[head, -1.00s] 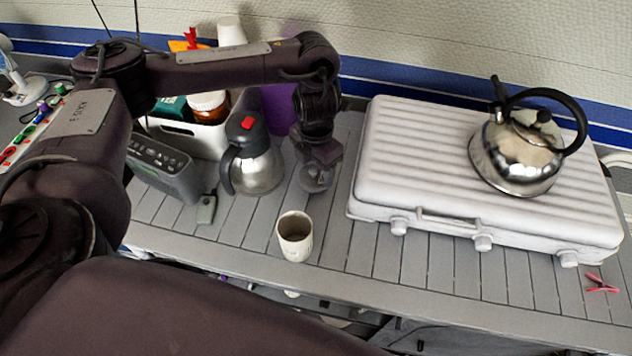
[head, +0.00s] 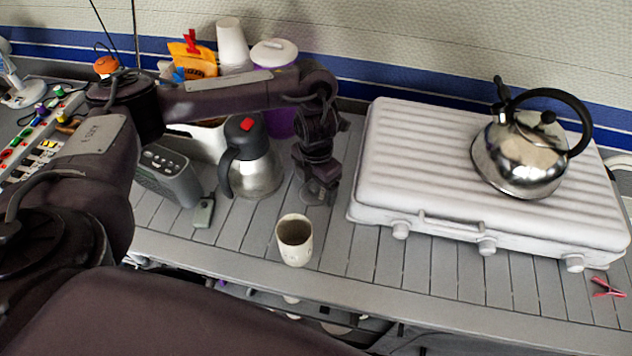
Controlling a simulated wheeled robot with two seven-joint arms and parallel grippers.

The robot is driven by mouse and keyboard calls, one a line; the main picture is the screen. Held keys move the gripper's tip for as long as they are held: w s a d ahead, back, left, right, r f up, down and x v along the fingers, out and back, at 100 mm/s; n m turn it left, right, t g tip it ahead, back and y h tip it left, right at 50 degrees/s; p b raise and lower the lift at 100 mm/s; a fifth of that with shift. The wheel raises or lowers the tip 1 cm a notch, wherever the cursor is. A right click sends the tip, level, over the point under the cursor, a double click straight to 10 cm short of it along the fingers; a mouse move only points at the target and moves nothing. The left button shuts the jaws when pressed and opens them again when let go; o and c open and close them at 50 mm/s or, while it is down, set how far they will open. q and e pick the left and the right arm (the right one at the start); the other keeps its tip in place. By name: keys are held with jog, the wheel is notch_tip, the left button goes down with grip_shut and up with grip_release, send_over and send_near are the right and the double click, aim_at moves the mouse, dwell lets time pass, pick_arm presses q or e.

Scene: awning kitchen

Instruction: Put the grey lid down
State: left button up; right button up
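My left gripper (head: 316,184) points down over the table between the steel jug and the white camp stove case. It is shut on a small round grey thing, which looks like the grey lid (head: 319,193). The fingers cover part of the lid, and I cannot tell whether its lower edge touches the table. A beige cup (head: 294,241) with an open top stands in front of the gripper, apart from it. My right gripper is not in view.
The steel jug (head: 254,172) with black handle stands left of the gripper. The white stove case (head: 430,165) is close on the right, with a kettle (head: 520,160) on it. A grey radio (head: 168,176) and a pink clip (head: 607,288) lie farther out. Slats right of the cup are clear.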

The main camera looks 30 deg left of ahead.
aim_at(316, 185)
pick_arm(q)
jog(key=shift+o, duration=0.2)
jog(key=shift+r, duration=0.55)
notch_tip(316, 185, up, 11)
jog(key=p, duration=0.3)
jog(key=shift+r, duration=0.15)
